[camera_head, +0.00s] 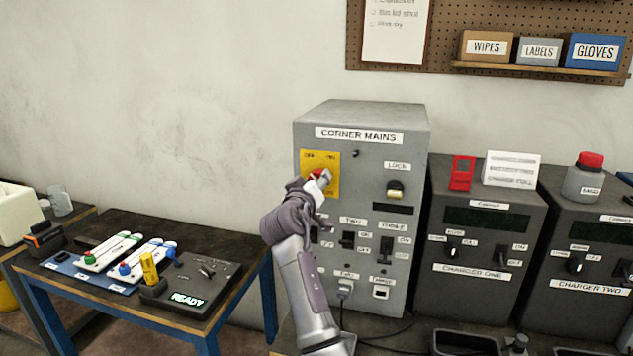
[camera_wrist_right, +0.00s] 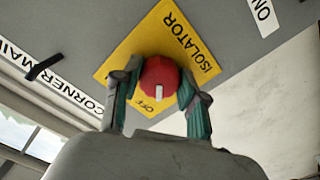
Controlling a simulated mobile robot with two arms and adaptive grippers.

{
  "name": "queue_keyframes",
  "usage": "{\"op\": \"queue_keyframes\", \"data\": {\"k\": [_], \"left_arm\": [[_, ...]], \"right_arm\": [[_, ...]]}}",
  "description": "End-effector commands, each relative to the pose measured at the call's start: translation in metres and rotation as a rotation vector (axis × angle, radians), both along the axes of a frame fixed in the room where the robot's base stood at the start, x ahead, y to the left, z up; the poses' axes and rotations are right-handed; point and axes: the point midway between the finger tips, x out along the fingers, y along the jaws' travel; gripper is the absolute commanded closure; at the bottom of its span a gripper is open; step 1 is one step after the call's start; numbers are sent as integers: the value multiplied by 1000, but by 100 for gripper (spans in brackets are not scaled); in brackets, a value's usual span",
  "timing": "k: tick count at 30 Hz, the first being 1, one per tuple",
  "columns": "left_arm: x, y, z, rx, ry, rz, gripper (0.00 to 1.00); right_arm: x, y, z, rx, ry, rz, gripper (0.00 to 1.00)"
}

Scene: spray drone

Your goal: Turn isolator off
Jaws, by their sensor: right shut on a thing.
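The isolator is a red round knob (camera_wrist_right: 160,80) with a white pointer mark, on a yellow plate (camera_head: 308,162) on the grey CORNER MAINS box (camera_head: 359,118). In the right wrist view the yellow plate (camera_wrist_right: 140,48) reads ISOLATOR and OFF, and the white mark lies near the OFF word. My right gripper (camera_wrist_right: 157,95) is shut on the knob, one finger on each side. In the head view my right gripper (camera_head: 322,184) covers much of the knob and the lower plate. My left gripper is not in view.
The box also carries a LOCK part (camera_head: 395,189) and switches below. Charger one (camera_head: 479,245) and charger two (camera_head: 590,255) stand to the right. A table (camera_head: 110,225) with tools and a READY unit (camera_head: 190,285) stands to the left.

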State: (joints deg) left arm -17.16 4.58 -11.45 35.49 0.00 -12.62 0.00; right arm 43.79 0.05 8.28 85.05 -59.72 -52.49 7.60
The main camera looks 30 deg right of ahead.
Motion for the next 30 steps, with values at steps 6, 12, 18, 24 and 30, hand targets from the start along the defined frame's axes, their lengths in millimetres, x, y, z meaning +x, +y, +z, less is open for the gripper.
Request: {"op": "queue_keyframes", "data": {"k": [6,12,18,24,30], "left_arm": [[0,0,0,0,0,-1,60],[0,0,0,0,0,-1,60],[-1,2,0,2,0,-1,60],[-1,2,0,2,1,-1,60],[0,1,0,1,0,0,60]], "right_arm": [[0,0,4,-7,-5,1,53],[0,0,2,-4,-3,1,33],[0,0,1,-2,-2,1,33],[-10,14,0,-2,-2,4,33],[-37,45,0,1,-2,4,33]]}}
